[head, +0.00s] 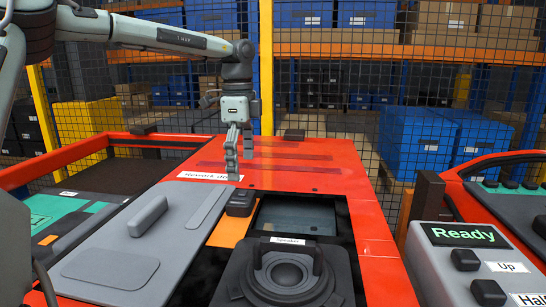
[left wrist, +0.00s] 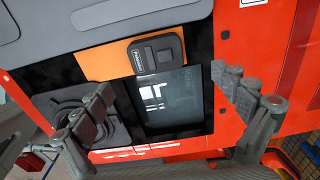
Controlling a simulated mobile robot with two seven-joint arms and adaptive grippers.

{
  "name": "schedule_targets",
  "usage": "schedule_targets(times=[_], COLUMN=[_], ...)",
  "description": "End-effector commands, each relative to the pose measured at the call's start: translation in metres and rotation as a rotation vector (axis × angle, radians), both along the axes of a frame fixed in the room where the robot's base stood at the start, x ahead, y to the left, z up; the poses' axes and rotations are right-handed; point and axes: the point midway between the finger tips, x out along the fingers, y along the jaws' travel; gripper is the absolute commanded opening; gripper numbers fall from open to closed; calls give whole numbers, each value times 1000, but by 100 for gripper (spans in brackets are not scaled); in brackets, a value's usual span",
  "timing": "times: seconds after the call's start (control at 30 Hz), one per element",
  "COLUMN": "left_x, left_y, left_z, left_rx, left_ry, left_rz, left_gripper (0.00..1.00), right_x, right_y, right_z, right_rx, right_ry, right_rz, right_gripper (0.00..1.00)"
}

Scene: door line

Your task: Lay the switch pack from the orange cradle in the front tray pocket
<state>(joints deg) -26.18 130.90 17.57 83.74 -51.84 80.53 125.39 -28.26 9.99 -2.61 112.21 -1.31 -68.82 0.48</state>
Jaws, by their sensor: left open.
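The switch pack (head: 240,203) is a small dark block with a raised button part. It rests at the edge of the orange cradle (head: 228,232), beside a dark opening with a grey glossy floor (head: 300,218). In the left wrist view the switch pack (left wrist: 156,54) shows a white label, with the orange cradle (left wrist: 100,64) partly under it. The dark tray recess (left wrist: 165,102) lies beside it. My left gripper (head: 239,155) is open and empty above the red surface, beyond the switch pack. Its fingers (left wrist: 165,88) stand wide apart in the left wrist view. My right gripper is not seen.
A black speaker (head: 285,275) sits in front of the dark opening. A grey panel with a handle (head: 148,216) lies left of the cradle. A control box (head: 470,262) reading "Ready" stands at right. A mesh fence (head: 335,100) closes off the back.

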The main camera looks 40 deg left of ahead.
Motion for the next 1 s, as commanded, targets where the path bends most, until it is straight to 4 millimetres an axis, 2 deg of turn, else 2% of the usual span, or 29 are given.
schedule_targets(times=[0.17,0.4,0.53,0.7,0.93,1.0], left_x=[-5,-5,-4,-3,-3,-3], left_y=[0,0,0,0,0,0], left_z=[-16,-53,-67,-76,-77,-77], left_rx=[7,5,6,6,7,7], left_ry=[21,19,16,14,13,13], left_rz=[4,3,2,2,2,2], left_gripper=[97,97,97,97,97,91], right_x=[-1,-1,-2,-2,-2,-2], right_y=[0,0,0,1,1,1], right_z=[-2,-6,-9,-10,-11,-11], right_rx=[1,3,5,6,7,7], right_ry=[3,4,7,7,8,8], right_rz=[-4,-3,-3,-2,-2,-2], right_gripper=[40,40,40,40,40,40])
